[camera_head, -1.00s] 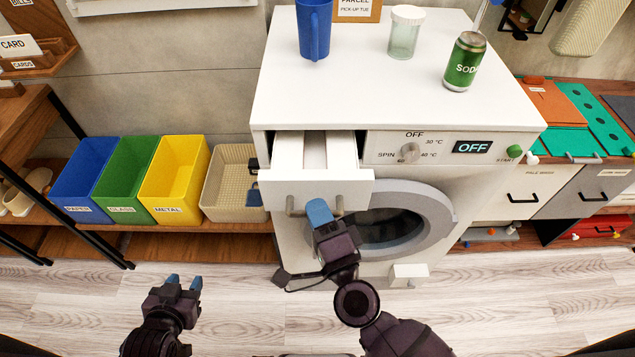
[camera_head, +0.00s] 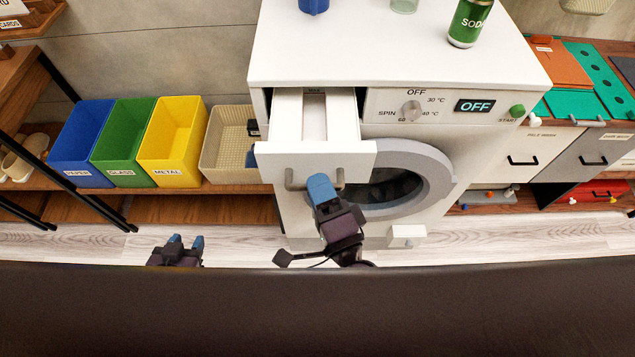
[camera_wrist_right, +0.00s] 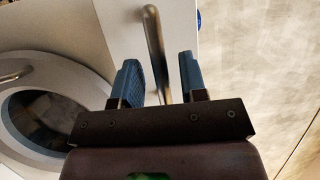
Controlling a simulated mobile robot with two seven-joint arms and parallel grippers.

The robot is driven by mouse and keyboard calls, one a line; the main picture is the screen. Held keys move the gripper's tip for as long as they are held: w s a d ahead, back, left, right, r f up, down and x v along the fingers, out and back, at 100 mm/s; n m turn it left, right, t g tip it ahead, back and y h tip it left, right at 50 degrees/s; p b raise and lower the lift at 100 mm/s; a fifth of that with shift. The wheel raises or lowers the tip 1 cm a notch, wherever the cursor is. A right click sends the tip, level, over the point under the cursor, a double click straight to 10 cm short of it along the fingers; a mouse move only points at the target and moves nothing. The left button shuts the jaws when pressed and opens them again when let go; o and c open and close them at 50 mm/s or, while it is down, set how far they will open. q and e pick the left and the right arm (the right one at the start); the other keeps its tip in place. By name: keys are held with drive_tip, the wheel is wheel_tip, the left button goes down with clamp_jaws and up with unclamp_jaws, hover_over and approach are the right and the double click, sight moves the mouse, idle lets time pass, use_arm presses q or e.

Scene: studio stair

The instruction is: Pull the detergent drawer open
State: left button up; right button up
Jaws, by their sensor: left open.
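The white detergent drawer (camera_head: 315,151) at the upper left of the washing machine (camera_head: 400,52) stands pulled out, its inner compartments showing from above. Its metal bar handle (camera_head: 289,181) is on the drawer front and also shows in the right wrist view (camera_wrist_right: 154,40). My right gripper (camera_head: 321,187) is at the handle. In the right wrist view my right gripper (camera_wrist_right: 160,75) has its blue fingers apart, one on each side of the bar, with gaps visible. My left gripper (camera_head: 186,242) is open and empty, low at the left, away from the machine.
Blue, green and yellow bins (camera_head: 172,142) and a beige basket (camera_head: 222,145) stand on a low shelf left of the machine. A soda can (camera_head: 468,22) stands on top. The round door (camera_head: 440,180) is shut below the drawer. Cabinets (camera_head: 530,160) are at right.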

drive_tip(key=b+v, duration=0.2)
drive_tip(key=v, duration=0.8)
idle(0.3)
drive_tip(key=w+d+f+n+g, duration=0.45)
drive_tip(key=f+n, duration=0.45)
drive_tip(key=n, duration=0.5)
drive_tip(key=d+f+g+h, duration=0.1)
drive_tip(key=d+f+h, duration=0.3)
drive_tip(key=d, duration=0.5)
drive_tip(key=d+f+g+h, duration=0.1)
drive_tip(key=d+f+h, duration=0.3)
drive_tip(key=d, duration=0.5)
drive_tip(key=shift+d, duration=0.4)
